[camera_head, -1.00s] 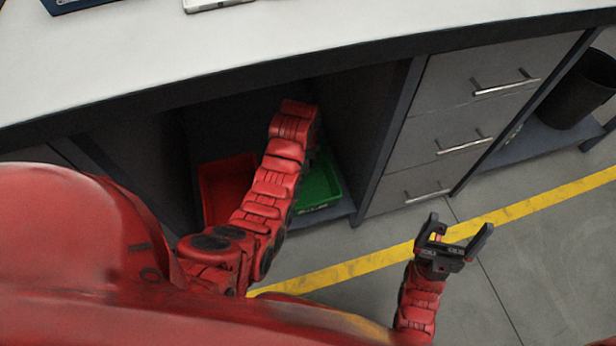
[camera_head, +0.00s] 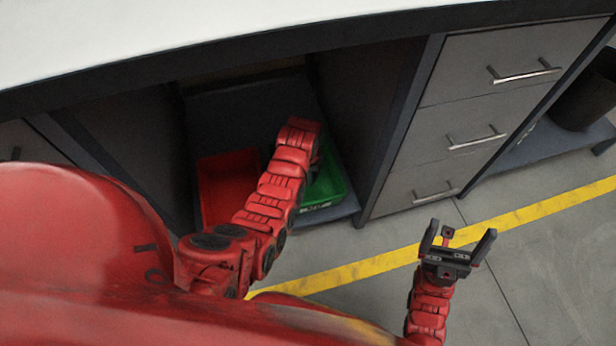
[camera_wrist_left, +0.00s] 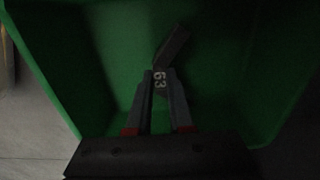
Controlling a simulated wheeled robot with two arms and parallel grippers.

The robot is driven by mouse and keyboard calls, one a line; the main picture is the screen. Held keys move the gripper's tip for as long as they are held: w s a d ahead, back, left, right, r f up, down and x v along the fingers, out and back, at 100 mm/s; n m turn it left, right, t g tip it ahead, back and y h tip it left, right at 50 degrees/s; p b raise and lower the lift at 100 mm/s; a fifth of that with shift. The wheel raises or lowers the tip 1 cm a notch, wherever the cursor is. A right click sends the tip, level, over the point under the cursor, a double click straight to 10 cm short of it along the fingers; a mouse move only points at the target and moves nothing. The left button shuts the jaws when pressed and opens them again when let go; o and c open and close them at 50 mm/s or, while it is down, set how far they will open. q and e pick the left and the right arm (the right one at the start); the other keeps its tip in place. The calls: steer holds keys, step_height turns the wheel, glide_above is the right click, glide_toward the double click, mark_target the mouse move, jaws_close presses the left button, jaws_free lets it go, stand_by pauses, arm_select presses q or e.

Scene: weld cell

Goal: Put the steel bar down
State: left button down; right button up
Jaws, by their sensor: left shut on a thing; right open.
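The steel bar (camera_wrist_left: 174,46) shows in the left wrist view as a dark, short piece, with part of it hidden between the fingers. The green bin (camera_wrist_left: 110,45) fills the view around and beneath the bar. I cannot tell whether the bar touches the bin floor. In the head view my left arm reaches into the open bay over the green bin (camera_head: 325,188), and its gripper is hidden. My right gripper (camera_head: 457,242) is open and empty above the floor.
A red bin (camera_head: 222,185) stands left of the green one on the bay's shelf. The workbench top (camera_head: 200,35) overhangs the bay. A drawer unit (camera_head: 480,100) stands to the right, and a dark waste bin (camera_head: 585,95) beyond it. Floor with a yellow line is clear.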

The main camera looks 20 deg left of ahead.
arm_select(q)
steer(key=shift+f, duration=0.1)
steer(key=shift+f, duration=0.5)
steer(key=c, duration=0.8)
jaws_free()
